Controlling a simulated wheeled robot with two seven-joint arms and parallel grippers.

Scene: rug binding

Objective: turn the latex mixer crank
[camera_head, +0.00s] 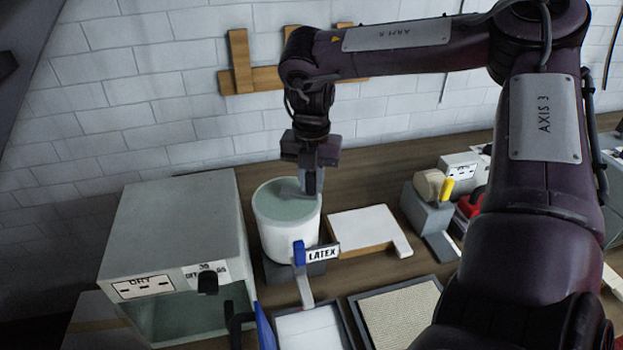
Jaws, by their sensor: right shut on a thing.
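The latex mixer is a white tub (276,232) of pale green liquid, with a "LATEX" label (322,253) at its front right. My right gripper (311,190) points down at the tub's right rim, with its arm coming in from the right. It is shut on the mixer crank (290,194), of which a grey part shows over the liquid. The fingers hide most of the crank's handle. My left gripper is not in view.
A grey dryer box (180,235) stands close left of the tub. A white board (365,228) lies to the right. Two trays (350,318) lie in front. A grey device (424,212) stands farther right.

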